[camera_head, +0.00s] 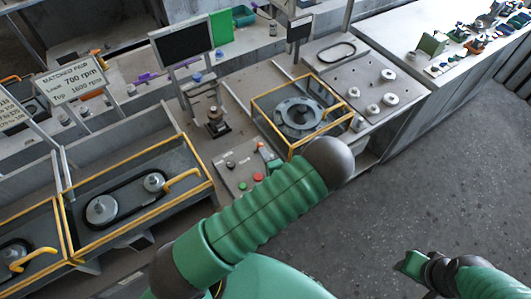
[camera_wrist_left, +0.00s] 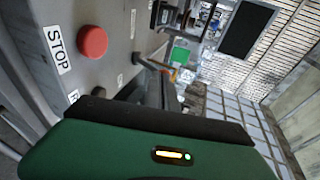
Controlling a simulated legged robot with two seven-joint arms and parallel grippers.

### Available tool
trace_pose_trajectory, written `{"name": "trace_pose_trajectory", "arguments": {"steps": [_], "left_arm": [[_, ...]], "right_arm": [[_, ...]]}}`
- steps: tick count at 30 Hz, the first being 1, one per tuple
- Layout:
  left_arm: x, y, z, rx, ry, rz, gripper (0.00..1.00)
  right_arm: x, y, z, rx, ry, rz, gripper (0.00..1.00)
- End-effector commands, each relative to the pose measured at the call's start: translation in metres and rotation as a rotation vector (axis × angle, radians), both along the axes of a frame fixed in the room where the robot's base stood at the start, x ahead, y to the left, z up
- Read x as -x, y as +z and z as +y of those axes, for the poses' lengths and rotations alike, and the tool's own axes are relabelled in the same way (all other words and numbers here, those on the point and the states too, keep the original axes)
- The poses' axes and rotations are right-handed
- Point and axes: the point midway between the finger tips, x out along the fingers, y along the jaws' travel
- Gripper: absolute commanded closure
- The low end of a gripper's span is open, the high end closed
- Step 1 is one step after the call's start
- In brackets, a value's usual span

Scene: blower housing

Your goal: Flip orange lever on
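The control panel (camera_head: 240,172) shows in the head view beside the yellow-framed station. A small orange piece (camera_head: 261,146), probably the lever, shows at its upper edge. In the left wrist view an orange piece (camera_wrist_left: 172,72) lies just past the dark fingers of my left gripper (camera_wrist_left: 155,82); I cannot tell whether they touch. In the head view my left gripper (camera_head: 272,165) is partly hidden behind my arm, over the panel. Its finger opening is unclear. My right gripper (camera_head: 410,262) is at the lower right, over the floor, away from the panel; its fingers are unclear.
A red STOP button (camera_wrist_left: 92,41) is on the panel close to my left gripper. The yellow-framed housing (camera_head: 300,114) stands just behind. A belt station (camera_head: 125,198) is to the left. A dark screen (camera_head: 182,42) stands behind. The floor (camera_head: 430,170) at right is clear.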

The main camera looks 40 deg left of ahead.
Motion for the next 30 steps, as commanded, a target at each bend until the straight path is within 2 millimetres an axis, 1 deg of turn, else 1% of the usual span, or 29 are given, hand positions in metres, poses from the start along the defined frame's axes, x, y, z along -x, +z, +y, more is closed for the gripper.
{"name": "trace_pose_trajectory", "arguments": {"steps": [1, 6, 9, 13, 18, 22, 24, 30], "left_arm": [[-0.001, 0.011, 0.003, 0.026, 0.003, 0.007, 1.0], [-0.006, 0.024, 0.014, 0.155, 0.004, 0.06, 1.0], [-0.009, 0.028, 0.022, 0.244, 0.003, 0.096, 1.0], [-0.013, 0.031, 0.033, 0.357, 0.004, 0.142, 1.0], [-0.02, 0.032, 0.047, 0.502, 0.004, 0.202, 1.0], [-0.024, 0.031, 0.057, 0.604, 0.004, 0.243, 1.0], [-0.025, 0.029, 0.06, 0.603, 0.001, 0.249, 1.0], [-0.024, 0.029, 0.058, 0.602, 0.001, 0.247, 1.0]], "right_arm": [[0.0, 0.014, 0.0, 0.0, 0.0, 0.0, 0.64], [0.0, 0.045, 0.0, 0.0, 0.0, 0.0, 0.64], [0.0, 0.06, 0.0, 0.0, 0.0, 0.0, 0.64], [0.0, 0.075, 0.0, 0.0, 0.0, 0.0, 0.64], [0.0, 0.085, 0.0, 0.0, 0.0, 0.0, 0.64], [0.0, 0.086, 0.0, 0.0, 0.0, 0.0, 0.64], [0.0, 0.084, 0.0, 0.0, 0.0, 0.0, 0.64], [0.0, 0.085, 0.0, 0.0, 0.0, 0.0, 0.64]]}}
